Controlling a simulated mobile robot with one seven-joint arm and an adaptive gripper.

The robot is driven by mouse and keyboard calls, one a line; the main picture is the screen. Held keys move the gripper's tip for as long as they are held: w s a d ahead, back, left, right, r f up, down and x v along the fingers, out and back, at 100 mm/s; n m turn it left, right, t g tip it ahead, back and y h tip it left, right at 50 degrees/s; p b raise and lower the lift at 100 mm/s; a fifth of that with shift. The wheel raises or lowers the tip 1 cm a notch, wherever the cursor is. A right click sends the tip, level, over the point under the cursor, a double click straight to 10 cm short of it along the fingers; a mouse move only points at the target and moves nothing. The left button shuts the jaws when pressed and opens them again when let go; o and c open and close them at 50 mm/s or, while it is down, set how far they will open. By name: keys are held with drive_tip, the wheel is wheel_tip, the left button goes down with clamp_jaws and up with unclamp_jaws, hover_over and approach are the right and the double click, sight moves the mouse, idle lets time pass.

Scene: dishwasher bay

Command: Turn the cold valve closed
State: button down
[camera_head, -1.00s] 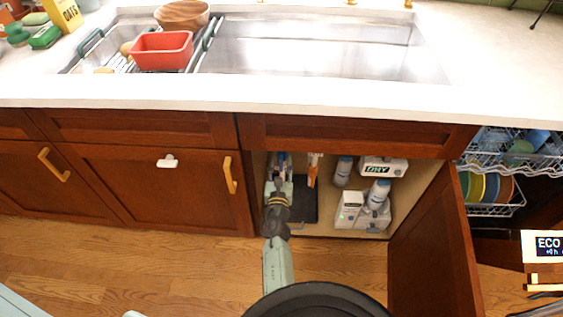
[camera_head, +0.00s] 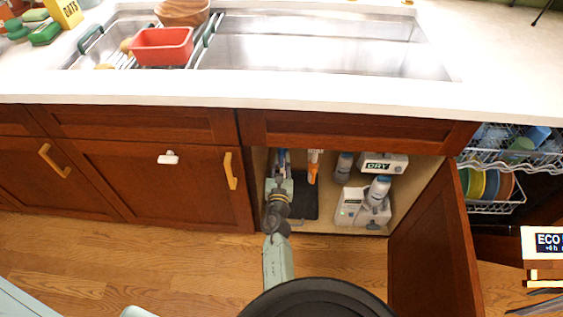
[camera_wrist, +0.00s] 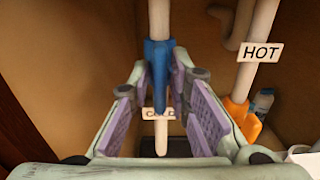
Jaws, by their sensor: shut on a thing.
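The cold valve's blue handle (camera_wrist: 158,72) sits on a pale vertical pipe in the middle of the wrist view. It reaches downward in that view, roughly in line with the pipe. A white tag (camera_wrist: 154,114), partly hidden and reading as COLD, is behind it. My gripper (camera_wrist: 157,80) has its purple-padded fingers on both sides of the handle and is shut on it. In the head view my gripper (camera_head: 279,172) is inside the open sink cabinet at its left, and it hides most of the valve.
The orange hot valve (camera_wrist: 240,108) and HOT tag (camera_wrist: 261,52) are close on the right. Bottles and white boxes (camera_head: 362,207) stand in the cabinet's right half. The open cabinet door (camera_head: 430,245) bounds the right side. A dark mat (camera_head: 305,195) lies on the cabinet floor.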

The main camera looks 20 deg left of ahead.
drive_tip(key=m+b, duration=0.2)
drive_tip(key=m, duration=0.2)
drive_tip(key=shift+w+d+m, duration=0.1)
drive_tip(key=shift+m, duration=0.3)
drive_tip(key=shift+w+d+f+m+b, duration=0.1)
drive_tip(key=shift+m+b, duration=1.1)
drive_tip(key=shift+m, duration=2)
drive_tip(key=shift+d+f+m+b, duration=0.1)
drive_tip(key=shift+m+b, duration=1.05)
drive_tip(key=shift+m, duration=2.05)
drive_tip(key=c, duration=1.6)
unclamp_jaws()
drive_tip(key=shift+f, duration=0.1)
